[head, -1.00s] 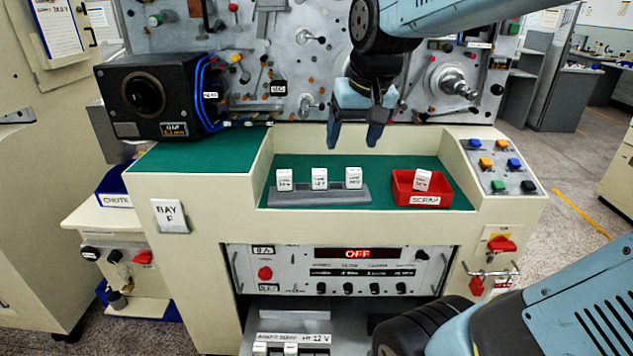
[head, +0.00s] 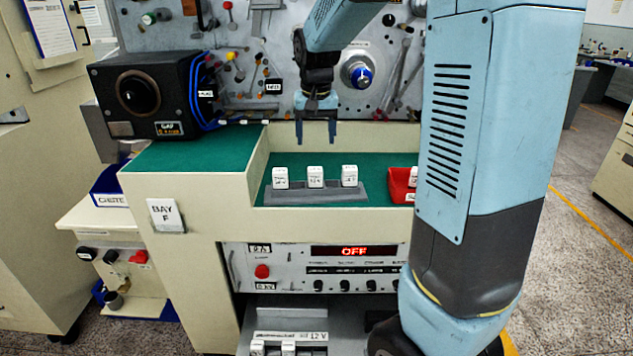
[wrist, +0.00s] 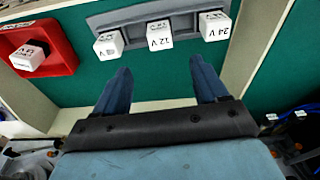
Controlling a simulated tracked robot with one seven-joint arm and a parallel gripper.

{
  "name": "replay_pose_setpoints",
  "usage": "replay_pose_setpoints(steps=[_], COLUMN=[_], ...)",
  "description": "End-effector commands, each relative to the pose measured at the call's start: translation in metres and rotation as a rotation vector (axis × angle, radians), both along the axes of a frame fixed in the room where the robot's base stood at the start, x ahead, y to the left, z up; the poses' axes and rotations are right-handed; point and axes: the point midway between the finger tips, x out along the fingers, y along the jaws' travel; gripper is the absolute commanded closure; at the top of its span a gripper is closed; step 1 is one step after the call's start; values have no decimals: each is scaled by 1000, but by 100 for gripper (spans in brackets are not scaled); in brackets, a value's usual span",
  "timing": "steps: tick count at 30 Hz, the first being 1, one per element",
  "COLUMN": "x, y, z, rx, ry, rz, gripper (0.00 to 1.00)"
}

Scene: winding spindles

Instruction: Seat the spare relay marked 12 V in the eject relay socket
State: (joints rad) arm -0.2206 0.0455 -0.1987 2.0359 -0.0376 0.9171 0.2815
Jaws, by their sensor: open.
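The spare relay marked 12 V (wrist: 159,35) is a white cube, the middle of three in a grey rack (wrist: 185,8) on the green shelf. In the head view it is also the middle relay (head: 316,177) of the rack (head: 318,196). My gripper (head: 316,140) hangs above and behind the rack, open and empty, fingers pointing down. In the wrist view my gripper (wrist: 161,66) has its fingers spread short of the rack, touching no relay.
A 24 V relay (wrist: 214,27) and another relay (wrist: 108,45) flank the 12 V one. A red scrap bin (wrist: 66,50) holds one relay. The shelf has raised cream walls (head: 258,160). My arm hides the console's right side. A panel with knobs stands behind.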

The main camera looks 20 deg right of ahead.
Motion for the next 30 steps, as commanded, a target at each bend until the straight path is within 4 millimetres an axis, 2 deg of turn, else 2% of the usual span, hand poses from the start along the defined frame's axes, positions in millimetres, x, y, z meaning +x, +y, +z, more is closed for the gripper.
replay_pose_setpoints(steps=[3, 9, 19, 27, 30], x=[2, 7, 9, 11, 12], y=[-1, -2, -2, -2, -2], z=[-23, -53, -75, -111, -117], rx=[-1, 1, 0, 0, 1], ry=[3, 3, 0, 2, 0], rz=[1, 0, 1, 1, 1], gripper=[28, 28, 28, 28, 28])
